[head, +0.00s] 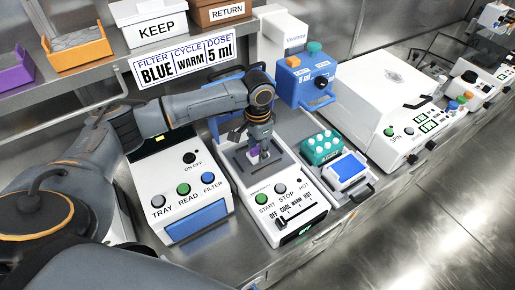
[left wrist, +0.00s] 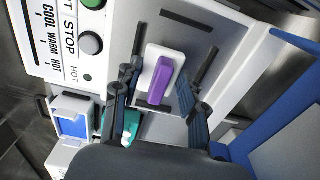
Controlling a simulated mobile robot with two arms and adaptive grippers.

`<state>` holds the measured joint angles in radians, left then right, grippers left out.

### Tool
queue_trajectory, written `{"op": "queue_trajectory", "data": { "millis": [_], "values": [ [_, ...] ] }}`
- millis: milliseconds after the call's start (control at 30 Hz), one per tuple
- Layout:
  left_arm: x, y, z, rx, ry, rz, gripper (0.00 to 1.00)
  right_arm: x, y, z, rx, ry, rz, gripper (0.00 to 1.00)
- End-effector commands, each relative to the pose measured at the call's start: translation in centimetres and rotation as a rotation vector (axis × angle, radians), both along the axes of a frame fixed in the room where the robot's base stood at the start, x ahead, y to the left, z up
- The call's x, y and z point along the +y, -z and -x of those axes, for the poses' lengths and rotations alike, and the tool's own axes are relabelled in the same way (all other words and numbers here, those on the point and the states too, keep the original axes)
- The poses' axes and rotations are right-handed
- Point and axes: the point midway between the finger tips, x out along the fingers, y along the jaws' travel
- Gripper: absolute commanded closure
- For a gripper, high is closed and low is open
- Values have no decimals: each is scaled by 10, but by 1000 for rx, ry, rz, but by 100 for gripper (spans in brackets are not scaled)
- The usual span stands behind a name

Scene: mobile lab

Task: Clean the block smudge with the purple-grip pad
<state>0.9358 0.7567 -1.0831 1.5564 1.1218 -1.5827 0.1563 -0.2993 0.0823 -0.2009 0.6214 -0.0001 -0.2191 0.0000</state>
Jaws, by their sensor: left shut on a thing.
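My left gripper (head: 257,143) is over the block machine (head: 255,196), a white unit with START and STOP buttons and a COOL, WARM, HOT slider. It is shut on the purple-grip pad (left wrist: 159,80), a white pad with an upright purple handle, held between the two fingers in the left wrist view (left wrist: 158,92). The purple grip also shows small in the head view (head: 254,152). The pad is at the machine's dark top plate (head: 278,170); I cannot tell whether it touches it. No smudge is visible; pad and gripper hide part of the plate. My right gripper is not in view.
A white unit with TRAY, READ and FILTER buttons (head: 184,190) stands to the left. A teal rack (head: 321,148) and a blue-screened device (head: 347,169) are at the right. A blue dispenser (head: 303,84) stands behind. A shelf with bins runs along the back left.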

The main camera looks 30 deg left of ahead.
Motion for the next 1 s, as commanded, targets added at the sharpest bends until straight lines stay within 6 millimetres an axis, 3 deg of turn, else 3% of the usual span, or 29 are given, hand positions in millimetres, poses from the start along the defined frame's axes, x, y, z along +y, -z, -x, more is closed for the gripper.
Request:
{"op": "queue_trajectory", "data": {
  "millis": [1000],
  "values": [
    [0, 18, 0, 0, 0, 1, 84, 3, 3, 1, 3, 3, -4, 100]
  ]
}}
